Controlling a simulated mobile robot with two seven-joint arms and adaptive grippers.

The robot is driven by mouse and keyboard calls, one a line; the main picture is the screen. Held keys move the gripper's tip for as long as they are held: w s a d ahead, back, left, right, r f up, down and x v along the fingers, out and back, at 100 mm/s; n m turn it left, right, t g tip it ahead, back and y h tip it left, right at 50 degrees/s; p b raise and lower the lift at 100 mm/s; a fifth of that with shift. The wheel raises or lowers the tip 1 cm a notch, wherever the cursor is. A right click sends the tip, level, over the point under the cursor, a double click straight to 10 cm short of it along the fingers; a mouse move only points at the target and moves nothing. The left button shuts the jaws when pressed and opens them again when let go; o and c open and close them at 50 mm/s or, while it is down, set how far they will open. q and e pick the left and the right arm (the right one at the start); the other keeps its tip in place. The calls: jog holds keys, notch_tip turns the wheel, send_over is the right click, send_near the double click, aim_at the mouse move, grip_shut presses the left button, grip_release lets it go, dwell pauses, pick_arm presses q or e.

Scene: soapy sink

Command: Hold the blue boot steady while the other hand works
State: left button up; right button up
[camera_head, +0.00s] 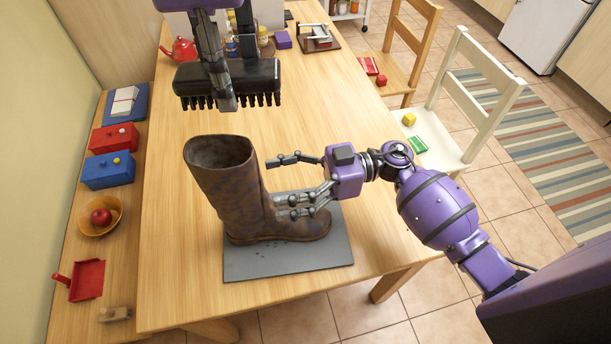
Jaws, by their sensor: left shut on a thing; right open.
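A brown boot (225,180) stands upright on a grey mat (300,258) on the wooden table, toe pointing right; no blue boot shows. My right gripper (283,182) is open at the boot's right side, by the ankle and above the foot. Its lower fingers overlap the boot in the picture; I cannot tell if they touch it. My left gripper (226,88) is shut on a black brush (258,78) with dark bristles pointing down. It holds the brush above the table, up from the boot top in the picture and apart from it. Part of the brush is hidden by the fingers.
The wooden table (170,270) is clear around the mat. A red kettle (181,50) and small jars stand at its back. A side bench at left holds a red box (114,138), a blue box (108,171), a fruit bowl (84,226) and a red dustpan (86,281). Chairs stand right.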

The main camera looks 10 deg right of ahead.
aim_at(266, 187)
jog(key=shift+a, duration=2.1)
jog(key=shift+c, duration=0.3)
jog(key=c, duration=1.7)
jog(key=o, duration=1.8)
jog(key=shift+o, duration=0.2)
jog(key=c, duration=1.1)
